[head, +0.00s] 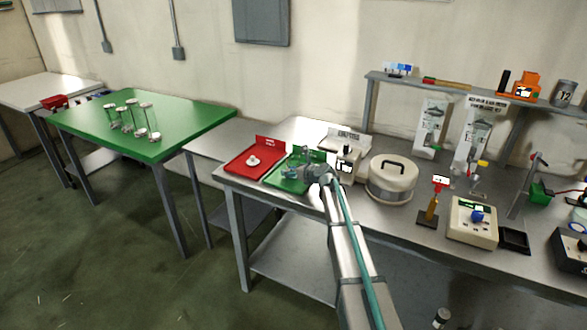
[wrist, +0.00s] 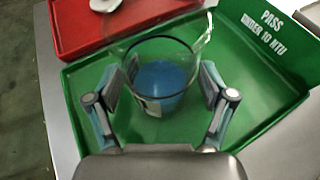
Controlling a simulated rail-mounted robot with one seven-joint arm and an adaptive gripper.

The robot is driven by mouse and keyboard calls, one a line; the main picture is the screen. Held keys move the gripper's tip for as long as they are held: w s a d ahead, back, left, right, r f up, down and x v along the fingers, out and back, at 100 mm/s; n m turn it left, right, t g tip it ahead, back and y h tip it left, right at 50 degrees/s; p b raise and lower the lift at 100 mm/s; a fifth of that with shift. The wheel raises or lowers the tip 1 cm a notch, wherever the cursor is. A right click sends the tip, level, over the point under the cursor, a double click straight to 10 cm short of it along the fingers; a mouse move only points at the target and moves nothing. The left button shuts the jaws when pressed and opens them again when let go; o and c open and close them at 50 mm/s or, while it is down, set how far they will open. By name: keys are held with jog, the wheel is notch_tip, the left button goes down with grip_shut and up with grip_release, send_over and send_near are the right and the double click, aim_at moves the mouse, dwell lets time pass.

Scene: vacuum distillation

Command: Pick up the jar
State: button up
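The jar (wrist: 161,78) is clear glass with a blue content and a small pale label on its near side. In the wrist view it stands upright over the green tray (wrist: 265,100). My gripper (wrist: 162,82) has one finger on each side of the jar, very close to its wall. I cannot tell whether the pads touch the glass. In the head view my gripper (head: 300,172) is low over the green tray (head: 283,182), and the jar is small and partly hidden there.
A red tray (head: 240,165) holding a small white item lies left of the green tray. A round lidded vessel (head: 391,182) and a white instrument (head: 346,160) stand to the right. Several glass jars (head: 130,116) stand on a green table farther left.

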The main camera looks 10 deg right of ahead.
jog(key=c, duration=1.2)
jog(key=shift+r, duration=0.2)
